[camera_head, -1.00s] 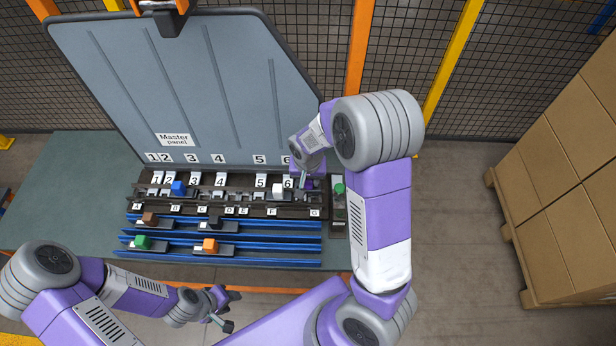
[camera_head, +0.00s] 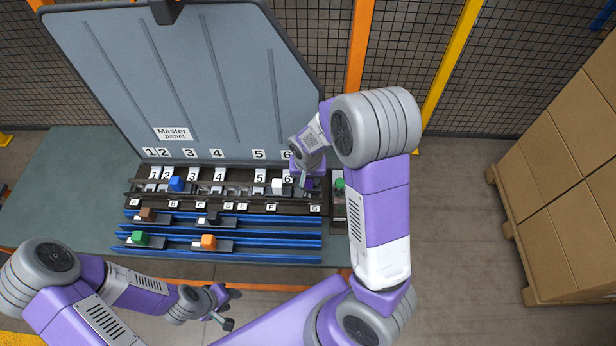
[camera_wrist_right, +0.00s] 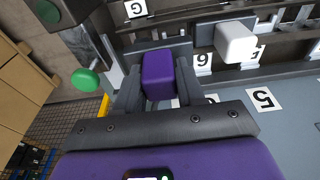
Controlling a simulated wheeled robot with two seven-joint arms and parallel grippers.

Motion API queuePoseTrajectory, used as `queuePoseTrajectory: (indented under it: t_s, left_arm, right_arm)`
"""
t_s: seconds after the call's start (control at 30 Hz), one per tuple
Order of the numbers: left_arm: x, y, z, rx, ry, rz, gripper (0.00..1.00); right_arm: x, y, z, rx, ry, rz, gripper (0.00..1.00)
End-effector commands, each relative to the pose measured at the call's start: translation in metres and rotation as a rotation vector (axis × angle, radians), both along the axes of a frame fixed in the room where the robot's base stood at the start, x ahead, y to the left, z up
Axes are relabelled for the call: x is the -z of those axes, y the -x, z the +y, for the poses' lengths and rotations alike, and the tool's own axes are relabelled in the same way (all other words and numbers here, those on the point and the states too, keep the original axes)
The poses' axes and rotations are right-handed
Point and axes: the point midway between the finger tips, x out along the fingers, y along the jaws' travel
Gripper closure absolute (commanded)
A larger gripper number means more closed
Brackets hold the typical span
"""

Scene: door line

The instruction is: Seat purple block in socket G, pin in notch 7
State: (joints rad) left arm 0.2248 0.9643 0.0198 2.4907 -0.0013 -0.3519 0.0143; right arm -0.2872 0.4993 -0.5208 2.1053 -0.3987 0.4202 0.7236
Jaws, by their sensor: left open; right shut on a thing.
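The purple block (camera_wrist_right: 157,75) is between the fingers of my right gripper (camera_wrist_right: 158,88), which is shut on it, in the right wrist view. In the head view my right gripper (camera_head: 305,183) is at the right end of the fixture, by labels 6 and G; the block is mostly hidden by the wrist there. The label G (camera_head: 315,209) marks the fixture's right end and also shows in the wrist view (camera_wrist_right: 135,8). Notch 7 and the pin cannot be made out. My left gripper (camera_head: 224,310) is open and empty in front of the table.
A white block (camera_head: 278,186) and a blue block (camera_head: 176,184) sit in the fixture. Brown (camera_head: 147,214), black (camera_head: 212,217), green (camera_head: 139,238) and orange (camera_head: 208,241) blocks lie on blue rails. A green button (camera_wrist_right: 85,81) stands close beside the right gripper. The master panel (camera_head: 190,80) rises behind.

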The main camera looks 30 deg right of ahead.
Motion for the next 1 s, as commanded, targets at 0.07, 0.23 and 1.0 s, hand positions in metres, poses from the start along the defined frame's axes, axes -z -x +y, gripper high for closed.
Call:
queuePoseTrajectory:
  t_s: [0.07,0.23,1.0]
  left_arm:
    - [0.006,0.0,0.0,0.0,0.0,0.0,0.57]
    - [0.014,0.0,0.0,0.0,0.0,0.0,0.57]
    - [0.031,0.0,0.0,0.0,0.0,0.0,0.57]
  right_arm:
    - [0.006,0.0,0.0,0.0,0.0,0.0,1.0]
    - [0.017,0.0,0.0,0.0,-0.001,-0.001,1.0]
    - [0.038,0.0,0.0,0.0,0.0,-0.001,0.6]
